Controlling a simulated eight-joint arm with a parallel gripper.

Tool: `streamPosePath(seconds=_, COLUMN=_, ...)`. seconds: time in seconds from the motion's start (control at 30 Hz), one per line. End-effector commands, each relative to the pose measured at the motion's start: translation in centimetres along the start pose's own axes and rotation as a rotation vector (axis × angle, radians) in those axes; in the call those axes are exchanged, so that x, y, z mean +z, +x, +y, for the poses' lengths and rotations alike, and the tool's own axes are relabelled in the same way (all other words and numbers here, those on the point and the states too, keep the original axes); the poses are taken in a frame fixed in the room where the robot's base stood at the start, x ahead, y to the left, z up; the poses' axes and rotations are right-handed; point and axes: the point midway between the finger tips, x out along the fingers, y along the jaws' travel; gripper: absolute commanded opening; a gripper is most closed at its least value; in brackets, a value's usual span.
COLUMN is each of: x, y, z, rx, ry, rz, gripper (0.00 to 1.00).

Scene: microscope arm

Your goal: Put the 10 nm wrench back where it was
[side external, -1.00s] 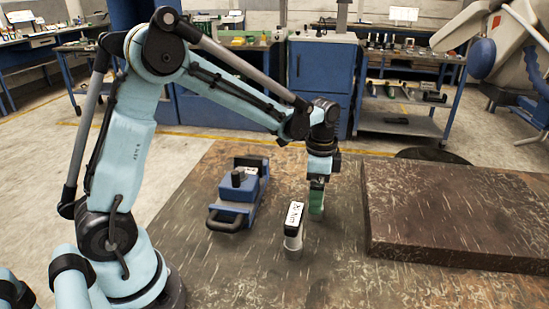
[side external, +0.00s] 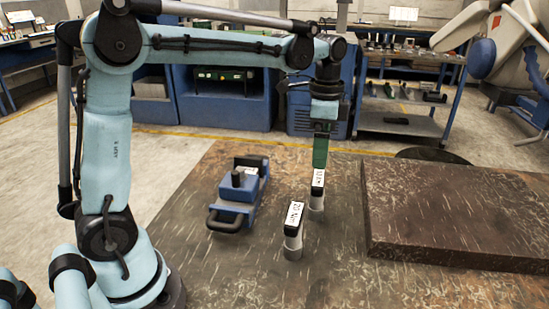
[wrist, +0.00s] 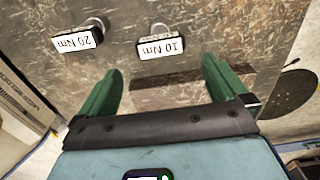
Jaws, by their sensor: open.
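The 10 Nm wrench (side external: 317,190) stands upright on the brown table, its white label facing the camera. In the wrist view the 10 Nm wrench (wrist: 161,46) lies ahead of my fingers, between their lines and apart from them. My gripper (side external: 320,166) is above it, pointing down. In the wrist view my gripper (wrist: 157,78) shows two green fingers spread wide with nothing between them. The 20 Nm wrench (side external: 293,231) stands nearer the camera, to the left of the 10 Nm one; it also shows in the wrist view (wrist: 80,37).
A blue device with a black handle (side external: 238,195) sits on the table to the left. A thick brown slab (side external: 450,215) covers the right side. The front middle of the table (side external: 330,285) is clear. Workbenches stand behind.

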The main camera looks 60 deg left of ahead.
Motion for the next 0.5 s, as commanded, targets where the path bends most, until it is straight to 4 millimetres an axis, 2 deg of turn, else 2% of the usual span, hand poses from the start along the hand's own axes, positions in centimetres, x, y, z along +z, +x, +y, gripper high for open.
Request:
streamPosePath(seconds=0.17, x=0.9, y=-0.6, z=1.2, rx=-0.040, ry=-0.070, rz=0.040, gripper=1.00)
streamPosePath(seconds=0.33, x=2.8, y=-0.9, z=3.7, rx=-0.120, ry=-0.235, rz=0.145, gripper=1.00)
streamPosePath(seconds=0.5, x=4.8, y=-0.2, z=6.3, rx=-0.188, ry=-0.415, rz=0.279, gripper=1.00)
